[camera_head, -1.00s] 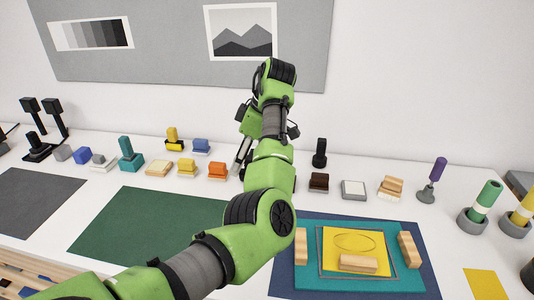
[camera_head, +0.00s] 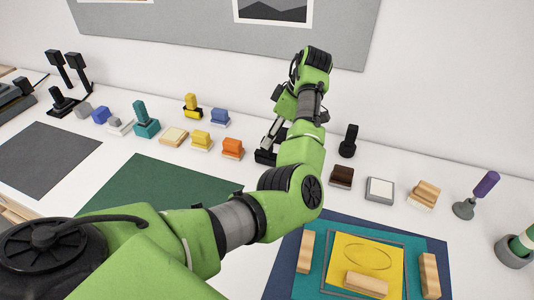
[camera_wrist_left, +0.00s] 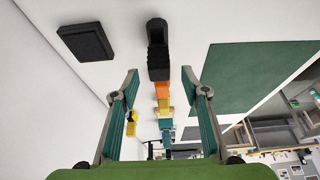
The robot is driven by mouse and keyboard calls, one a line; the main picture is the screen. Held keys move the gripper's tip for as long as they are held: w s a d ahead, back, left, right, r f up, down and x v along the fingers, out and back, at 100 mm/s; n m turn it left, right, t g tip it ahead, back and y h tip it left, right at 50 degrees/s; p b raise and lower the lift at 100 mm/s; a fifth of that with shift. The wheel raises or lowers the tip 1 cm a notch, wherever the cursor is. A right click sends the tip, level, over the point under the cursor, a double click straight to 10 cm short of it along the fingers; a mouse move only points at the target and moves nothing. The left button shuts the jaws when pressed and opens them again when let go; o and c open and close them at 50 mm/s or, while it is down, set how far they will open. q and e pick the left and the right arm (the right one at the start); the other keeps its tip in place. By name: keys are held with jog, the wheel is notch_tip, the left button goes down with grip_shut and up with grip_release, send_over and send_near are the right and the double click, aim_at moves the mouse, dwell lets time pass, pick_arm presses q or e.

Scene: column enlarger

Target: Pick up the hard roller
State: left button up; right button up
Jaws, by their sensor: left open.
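My left gripper (camera_head: 272,135) hangs fingers down over the back of the white table. In the left wrist view its two fingers (camera_wrist_left: 161,105) are spread apart, with nothing held between them. In the head view a black piece (camera_head: 265,157) shows low by the fingertips, partly hidden by my arm. Another black upright piece (camera_head: 348,141) stands to the right of the gripper. I cannot tell for certain which is the hard roller. My right gripper is out of view.
An orange block (camera_head: 232,148) and a yellow block (camera_head: 201,140) stand left of the gripper. A dark brown block (camera_head: 341,176) and a grey-white pad (camera_head: 380,190) are to its right. The green mat (camera_head: 160,190) is bare; wooden blocks lie on the teal board (camera_head: 312,270).

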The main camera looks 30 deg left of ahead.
aim_at(267, 152)
pick_arm(q)
jog(key=shift+a+f, duration=0.15)
jog(key=shift+f, duration=0.35)
jog(key=p+x, duration=0.2)
jog(key=x, duration=0.2)
jog(key=shift+f+p, duration=0.25)
jog(key=shift+p, duration=0.05)
jog(key=shift+f, duration=0.25)
jog(key=shift+r, duration=0.1)
grip_shut()
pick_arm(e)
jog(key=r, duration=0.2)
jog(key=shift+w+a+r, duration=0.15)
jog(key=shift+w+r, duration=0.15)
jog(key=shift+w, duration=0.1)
